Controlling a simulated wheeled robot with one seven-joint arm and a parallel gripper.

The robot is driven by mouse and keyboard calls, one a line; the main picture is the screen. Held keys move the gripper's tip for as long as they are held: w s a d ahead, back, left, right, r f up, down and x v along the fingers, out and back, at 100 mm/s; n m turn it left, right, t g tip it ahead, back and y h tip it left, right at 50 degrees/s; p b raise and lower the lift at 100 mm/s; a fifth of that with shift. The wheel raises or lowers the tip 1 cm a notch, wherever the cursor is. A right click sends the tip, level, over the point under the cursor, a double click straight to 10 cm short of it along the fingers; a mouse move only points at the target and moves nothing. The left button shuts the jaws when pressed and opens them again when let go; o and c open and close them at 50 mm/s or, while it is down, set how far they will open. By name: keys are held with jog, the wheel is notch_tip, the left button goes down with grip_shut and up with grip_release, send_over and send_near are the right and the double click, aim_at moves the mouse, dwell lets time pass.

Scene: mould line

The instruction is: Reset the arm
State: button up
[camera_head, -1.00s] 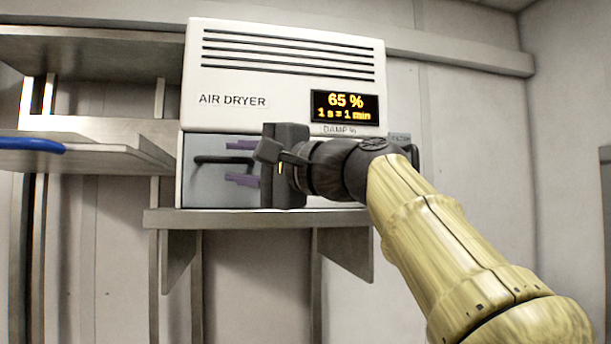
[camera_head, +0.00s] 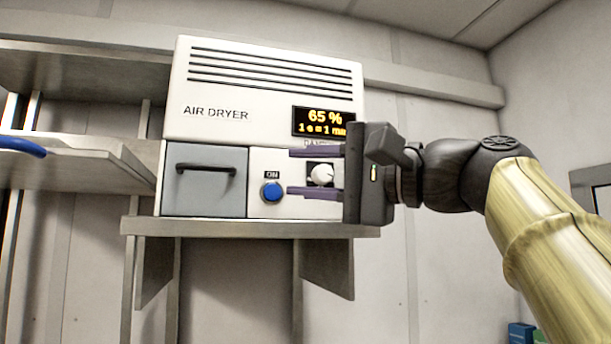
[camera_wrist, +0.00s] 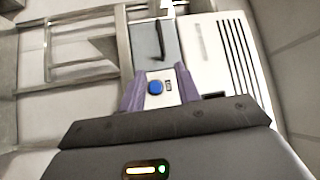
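My gripper (camera_head: 312,173) is in front of the right side of the air dryer (camera_head: 264,75). Its two purple fingers are apart, one above and one below a round white knob (camera_head: 321,175) as seen in the head view; I cannot tell whether they touch it. In the wrist view the fingers (camera_wrist: 160,95) are also spread, with the blue button (camera_wrist: 155,87) showing between them. Nothing is seen held. The yellow arm reaches in from the right.
The dryer stands on a bracketed shelf (camera_head: 245,229). Its grey drawer (camera_head: 205,195) with a black handle is shut. The blue button also shows in the head view (camera_head: 271,192). The display (camera_head: 322,122) reads 65 %. Another shelf (camera_head: 80,170) with a blue item (camera_head: 22,146) is at left.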

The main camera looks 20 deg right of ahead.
dwell(0.3)
jog(key=w+d+f+m+g+h+b, duration=0.1)
jog(key=w+f+h, duration=0.2)
jog(key=w+f, duration=0.5)
jog(key=w+d+f+m+h+b, duration=0.15)
jog(key=w+f, duration=0.25)
jog(key=f, duration=0.8)
jog(key=w+f+g+h+b, duration=0.1)
jog(key=w+f+g+h, duration=0.1)
jog(key=f, duration=0.8)
jog(key=w+f+g+h+b, duration=0.1)
jog(key=f+g+h, duration=0.1)
jog(key=f, duration=0.9)
jog(key=s+f+n+g+h+b, duration=0.1)
jog(key=s+f, duration=0.4)
jog(key=f, duration=0.7)
jog(key=s+a+f+n+g+h+b, duration=0.1)
jog(key=s+f+n, duration=0.5)
jog(key=f, duration=0.6)
jog(key=s+f+n+g+h+b, duration=0.1)
jog(key=s+f+n+g+h, duration=0.1)
jog(key=f, duration=1)
jog(key=s+n+g, duration=0.1)
jog(key=s+g, duration=0.1)
jog(key=s, duration=0.1)
jog(key=shift+s+a+f+g+h, duration=0.15)
jog(key=shift+s+a+g+h, duration=0.15)
jog(key=shift+s+a+h, duration=0.1)
jog(key=shift+s+n, duration=0.1)
jog(key=shift+n, duration=0.15)
